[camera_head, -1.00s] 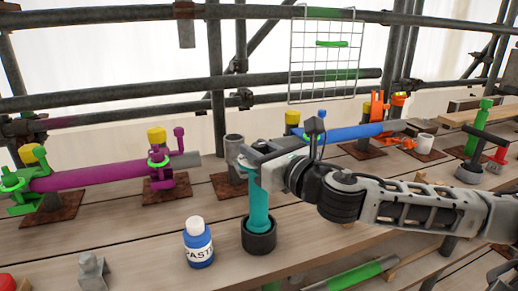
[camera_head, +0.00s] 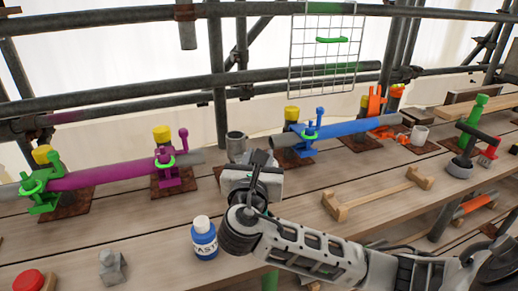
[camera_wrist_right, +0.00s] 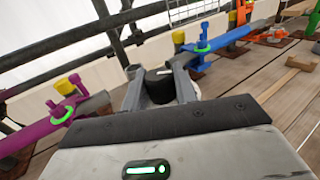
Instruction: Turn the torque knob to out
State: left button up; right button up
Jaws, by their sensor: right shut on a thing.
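In the right wrist view, a dark round knob (camera_wrist_right: 160,87) with a short white mark on its top sits between the fingers of my right gripper (camera_wrist_right: 160,92). The fingers are shut on its sides. In the head view my right gripper (camera_head: 252,180) stands above the bench boards, behind the blue bottle, and its body hides the knob. The teal post and its black cup are hidden there too. I cannot read any setting label. My left gripper is not in view.
A blue paste bottle (camera_head: 203,240) stands close left of my right arm. A grey open tube (camera_head: 236,145) is just behind the gripper. Purple (camera_head: 100,174) and blue (camera_head: 345,129) clamped tubes lie farther back. A wooden rack (camera_head: 375,196) lies at the right.

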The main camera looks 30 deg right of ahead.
jog(key=m+g+h, duration=0.2)
jog(key=g, duration=0.1)
jog(key=m+g+h, duration=0.3)
jog(key=g, duration=0.1)
jog(key=shift+m, duration=0.3)
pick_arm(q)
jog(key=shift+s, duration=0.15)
pick_arm(e)
jog(key=m+g, duration=0.2)
jog(key=g, duration=0.1)
jog(key=m+g+h, duration=0.1)
jog(key=m+g, duration=0.1)
jog(key=g, duration=0.2)
jog(key=shift+m, duration=0.3)
jog(key=shift+m+g, duration=0.3)
jog(key=shift+g, duration=0.3)
jog(key=o, duration=0.9)
jog(key=shift+o, duration=0.2)
